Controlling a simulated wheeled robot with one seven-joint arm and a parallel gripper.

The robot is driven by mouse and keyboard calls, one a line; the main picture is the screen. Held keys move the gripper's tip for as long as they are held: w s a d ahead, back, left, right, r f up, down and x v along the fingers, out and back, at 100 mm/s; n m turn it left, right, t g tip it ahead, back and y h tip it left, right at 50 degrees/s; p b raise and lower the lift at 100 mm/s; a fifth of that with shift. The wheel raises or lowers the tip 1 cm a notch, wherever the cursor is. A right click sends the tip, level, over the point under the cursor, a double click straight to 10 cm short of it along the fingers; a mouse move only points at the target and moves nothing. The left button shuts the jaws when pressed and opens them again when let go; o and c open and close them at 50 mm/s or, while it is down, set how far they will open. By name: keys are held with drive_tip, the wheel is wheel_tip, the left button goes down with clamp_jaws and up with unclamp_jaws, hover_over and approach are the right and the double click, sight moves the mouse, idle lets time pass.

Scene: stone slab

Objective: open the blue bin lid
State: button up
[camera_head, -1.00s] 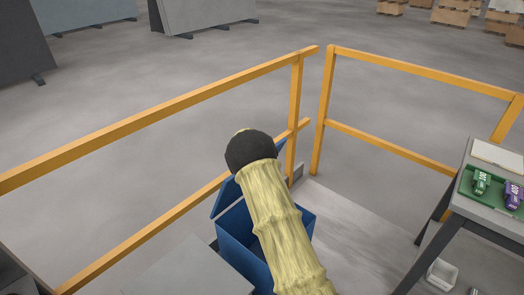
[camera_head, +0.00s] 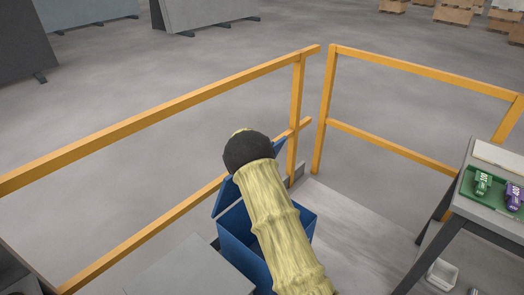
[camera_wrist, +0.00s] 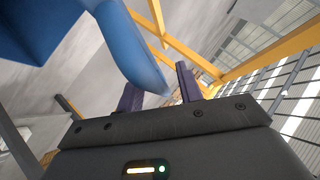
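The blue bin (camera_head: 236,242) stands below my arm in the head view, its top partly uncovered. Its blue lid (camera_head: 226,198) is raised and tilted up on the far side, toward the yellow rail. My arm covers the middle of the lid and bin. In the wrist view the lid (camera_wrist: 132,45) reaches down from the top, its rounded end close to my fingers. My gripper (camera_wrist: 159,88) has its two dark fingers apart, with the lid's end showing between them. I cannot tell whether they touch it. My fingers are hidden in the head view.
Yellow railings (camera_head: 150,118) run behind the bin and to the right (camera_head: 420,72). A grey table (camera_head: 455,200) at the right holds a green tray (camera_head: 466,188) with green and purple items. A white container (camera_head: 441,274) sits below it. A grey surface (camera_head: 185,272) lies left of the bin.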

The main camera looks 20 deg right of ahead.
drive_tip(key=shift+s+r, duration=0.2)
drive_tip(key=shift+s, duration=0.1)
drive_tip(key=b+v, duration=0.1)
drive_tip(key=v, duration=1.5)
drive_tip(key=shift+s+a, duration=0.25)
drive_tip(key=s+a+r+n+g+y+p, duration=0.1)
drive_tip(key=s+n+g, duration=0.3)
drive_tip(key=s, duration=1.2)
drive_tip(key=s+r+n+g+y+p, duration=0.3)
drive_tip(key=s+n, duration=0.7)
drive_tip(key=s, duration=0.6)
drive_tip(key=shift+s+a+r+n+g+p, duration=0.25)
drive_tip(key=shift+a+n+g+p, duration=0.15)
drive_tip(key=shift+p, duration=0.4)
